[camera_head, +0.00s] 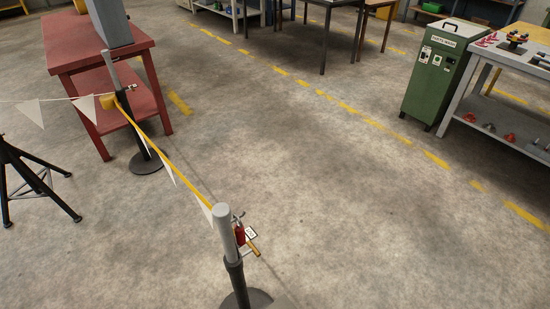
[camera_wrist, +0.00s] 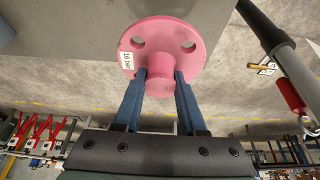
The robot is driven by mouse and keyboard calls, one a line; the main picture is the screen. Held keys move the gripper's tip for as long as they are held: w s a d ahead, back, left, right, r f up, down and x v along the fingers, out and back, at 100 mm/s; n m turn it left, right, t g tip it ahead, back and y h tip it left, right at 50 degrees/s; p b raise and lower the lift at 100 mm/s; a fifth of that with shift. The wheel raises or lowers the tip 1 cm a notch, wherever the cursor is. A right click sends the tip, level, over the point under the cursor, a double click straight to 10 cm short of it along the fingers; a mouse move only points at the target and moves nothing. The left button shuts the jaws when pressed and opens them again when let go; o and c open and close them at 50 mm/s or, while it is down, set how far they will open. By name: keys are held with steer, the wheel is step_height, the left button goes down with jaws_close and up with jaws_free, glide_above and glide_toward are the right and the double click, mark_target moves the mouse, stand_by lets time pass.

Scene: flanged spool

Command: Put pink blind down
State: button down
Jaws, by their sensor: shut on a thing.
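The pink blind (camera_wrist: 193,48) shows in the wrist view as a round disc with holes and a short stub. A white label (camera_wrist: 126,64) with dark lettering is at its left edge. My gripper (camera_wrist: 160,80) is shut on the stub, one blue finger on each side. The disc lies in front of a plain grey surface (camera_wrist: 85,22); I cannot tell whether they touch. Neither the blind nor my gripper shows in the head view.
A post (camera_head: 222,225) with a red lock and tag stands at the front, joined by a yellow strap to another post (camera_head: 132,120). A red table (camera_head: 105,50), black tripod (camera_head: 32,175) and green bin (camera_head: 437,80) stand around. The middle floor is clear.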

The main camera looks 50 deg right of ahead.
step_height(320, 180, down, 8)
steer(key=shift+w+f+b, duration=0.1)
steer(key=shift+b, duration=0.25)
steer(key=c, duration=0.9)
jaws_free()
steer(key=shift+f, duration=0.25)
steer(key=o, duration=0.4)
steer(key=shift+r, duration=0.1)
steer(key=p+v, duration=0.1)
steer(key=v, duration=1.1)
steer(key=shift+a, duration=0.1)
